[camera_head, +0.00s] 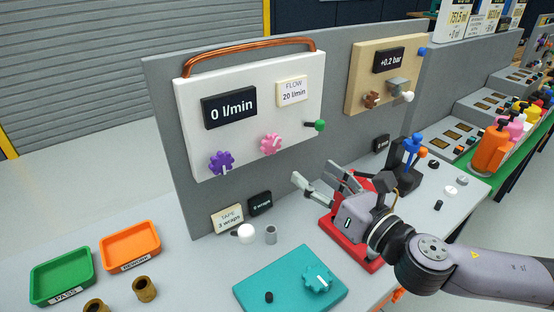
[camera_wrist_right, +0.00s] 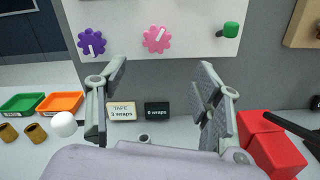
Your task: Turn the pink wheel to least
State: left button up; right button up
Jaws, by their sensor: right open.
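The pink wheel (camera_head: 271,144) is a lobed knob with a pale pointer mark, on the lower part of a white panel (camera_head: 300,68). In the right wrist view the pink wheel (camera_wrist_right: 156,39) is above and between my fingers, and its pointer tilts up to the right. The display (camera_head: 229,107) reads 0 l/min. My left gripper is not in view.
A purple wheel (camera_head: 221,162) is left of the pink one, and a green knob (camera_head: 320,125) is to its right. A red base (camera_head: 345,243) with a black stand is beside my right gripper. Trays (camera_head: 131,246) and a teal box (camera_head: 290,283) are on the bench.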

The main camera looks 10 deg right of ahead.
aim_at(274, 145)
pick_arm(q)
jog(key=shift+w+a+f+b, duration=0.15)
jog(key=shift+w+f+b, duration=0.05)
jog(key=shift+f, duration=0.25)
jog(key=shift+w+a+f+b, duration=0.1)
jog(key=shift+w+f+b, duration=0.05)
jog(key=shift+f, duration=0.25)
pick_arm(e)
jog(key=x, duration=1.2)
jog(key=shift+w+a, duration=0.3)
jog(key=c, duration=1.2)
jog(key=shift+o, duration=0.2)
